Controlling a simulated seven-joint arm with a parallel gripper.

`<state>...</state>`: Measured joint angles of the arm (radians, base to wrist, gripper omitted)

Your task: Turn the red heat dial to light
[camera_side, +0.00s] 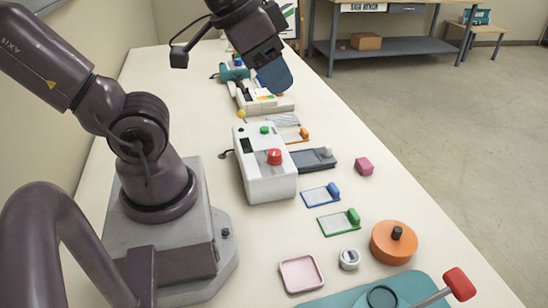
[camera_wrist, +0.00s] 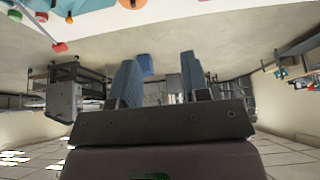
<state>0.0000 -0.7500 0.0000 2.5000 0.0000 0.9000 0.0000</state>
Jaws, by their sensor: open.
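The red heat dial (camera_side: 274,157) sits on top of the white laminator box (camera_side: 268,185) in the middle of the table. A green button (camera_side: 264,130) and a dark display lie on the same top face. Any markings around the dial are too small to read. My gripper (camera_side: 274,76) is high above the far part of the table, well behind and above the dial, and apart from it. In the wrist view my gripper (camera_wrist: 160,82) shows two blue fingers spread apart with nothing between them. I cannot make out the dial in the wrist view.
A dark tray (camera_side: 313,159) adjoins the laminator's right side. Blue and green clipped cards (camera_side: 339,221), a pink block (camera_side: 364,166), an orange disc (camera_side: 393,243) and a pink dish (camera_side: 301,273) lie nearer. A red-handled lever (camera_side: 459,284) stands at front right. Another machine (camera_side: 262,97) stands behind.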

